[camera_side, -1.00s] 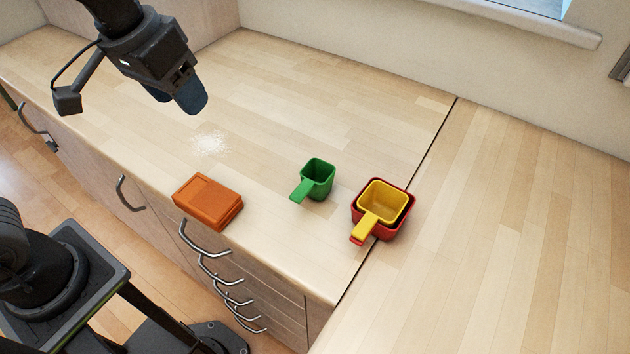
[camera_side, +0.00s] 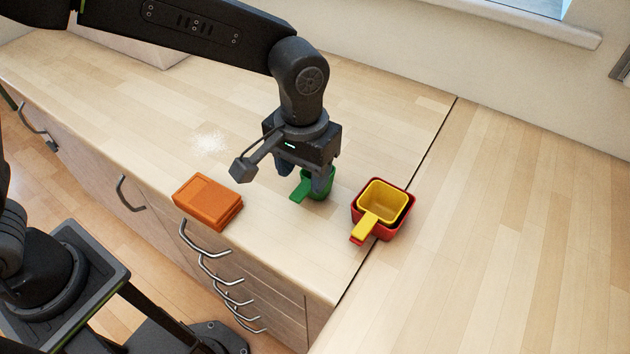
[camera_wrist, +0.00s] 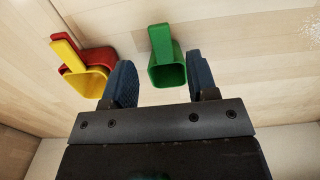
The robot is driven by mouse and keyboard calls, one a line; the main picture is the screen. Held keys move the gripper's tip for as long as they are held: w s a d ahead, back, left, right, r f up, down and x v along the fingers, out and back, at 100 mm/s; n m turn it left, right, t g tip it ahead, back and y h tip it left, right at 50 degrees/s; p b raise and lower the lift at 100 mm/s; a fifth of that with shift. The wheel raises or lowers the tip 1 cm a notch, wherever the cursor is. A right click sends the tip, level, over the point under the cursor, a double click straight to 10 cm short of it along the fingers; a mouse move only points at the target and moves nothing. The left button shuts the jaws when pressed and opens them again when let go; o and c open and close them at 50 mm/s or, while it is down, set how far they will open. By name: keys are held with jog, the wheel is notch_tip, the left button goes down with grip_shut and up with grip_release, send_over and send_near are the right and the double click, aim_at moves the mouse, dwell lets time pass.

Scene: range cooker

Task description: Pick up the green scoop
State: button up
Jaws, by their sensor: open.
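The green scoop (camera_side: 318,187) stands on the wooden counter, its handle pointing toward the counter's front edge. My gripper (camera_side: 305,180) is over the scoop in the side view and hides part of its cup. In the wrist view the scoop (camera_wrist: 166,62) shows between the two open fingers of my gripper (camera_wrist: 162,82), closer to the right finger. Its open cup faces the camera. I cannot tell whether the fingers are level with the cup or still above it. Nothing is held.
An orange box (camera_side: 207,200) lies to the left near the front edge. White powder (camera_side: 209,142) is spilled behind it. The right counter is clear.

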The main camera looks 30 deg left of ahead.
aim_at(301, 190)
jog(key=shift+s+a+f, duration=0.1)
jog(key=shift+f, duration=1.7)
jog(key=shift+s+a+f, duration=0.1)
jog(key=shift+f, duration=1.65)
jog(key=shift+c, duration=0.2)
grip_shut()
jog(key=shift+r, duration=0.15)
